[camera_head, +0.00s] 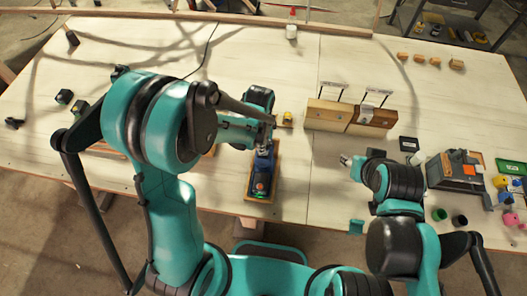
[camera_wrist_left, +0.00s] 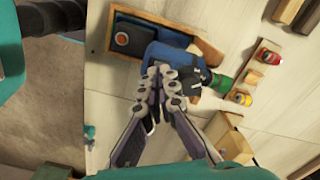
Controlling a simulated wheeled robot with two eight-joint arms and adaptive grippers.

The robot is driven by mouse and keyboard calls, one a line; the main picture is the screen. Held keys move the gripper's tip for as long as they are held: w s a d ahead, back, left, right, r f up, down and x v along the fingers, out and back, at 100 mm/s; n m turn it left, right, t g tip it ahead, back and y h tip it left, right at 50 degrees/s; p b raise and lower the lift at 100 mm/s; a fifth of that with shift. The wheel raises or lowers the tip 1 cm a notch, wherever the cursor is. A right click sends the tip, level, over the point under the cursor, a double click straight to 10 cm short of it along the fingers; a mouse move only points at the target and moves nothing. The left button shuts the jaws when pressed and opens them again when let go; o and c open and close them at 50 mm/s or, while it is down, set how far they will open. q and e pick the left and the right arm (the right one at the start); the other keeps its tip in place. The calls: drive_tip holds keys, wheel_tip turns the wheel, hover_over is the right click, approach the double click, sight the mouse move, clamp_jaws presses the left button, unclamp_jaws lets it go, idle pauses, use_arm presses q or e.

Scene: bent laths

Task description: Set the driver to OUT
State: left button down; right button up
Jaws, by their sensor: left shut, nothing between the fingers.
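The driver (camera_head: 262,172) is a blue and black power tool lying in a shallow wooden tray (camera_head: 277,158) near the table's front edge. In the left wrist view, the driver's blue body (camera_wrist_left: 168,56) shows just past the fingertips, with its dark base towards the upper left. My left gripper (camera_head: 266,143) is above the driver's far end. In the left wrist view, its fingers (camera_wrist_left: 163,74) are shut together and hold nothing. I cannot tell whether they touch the driver. The direction setting is not readable. My right gripper (camera_head: 346,160) is over the table to the right, away from the driver; its fingers are too small to judge.
Wooden blocks with metal handles (camera_head: 328,113) stand beyond and right of the tray. A grey and black machine (camera_head: 456,170) and colored cups (camera_head: 503,198) are at the right. Small yellow (camera_wrist_left: 242,97) and red (camera_wrist_left: 268,55) items lie near the driver. The table's left rear is mostly clear.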

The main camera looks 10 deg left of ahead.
use_arm(q)
drive_tip(key=shift+r+p, duration=1.85)
drive_tip(key=shift+r, duration=1.2)
drive_tip(key=shift+f, duration=0.1)
drive_tip(key=shift+a+f+b, duration=0.1)
drive_tip(key=shift+b, duration=0.35)
drive_tip(key=s+a+f+n+t+b, duration=0.7)
drive_tip(key=f+n+b, duration=0.4)
drive_tip(key=b, duration=1.5)
drive_tip(key=s+a+n, duration=0.1)
drive_tip(key=s, duration=0.1)
drive_tip(key=shift+s+a+f, duration=0.25)
drive_tip(key=shift+s, duration=0.15)
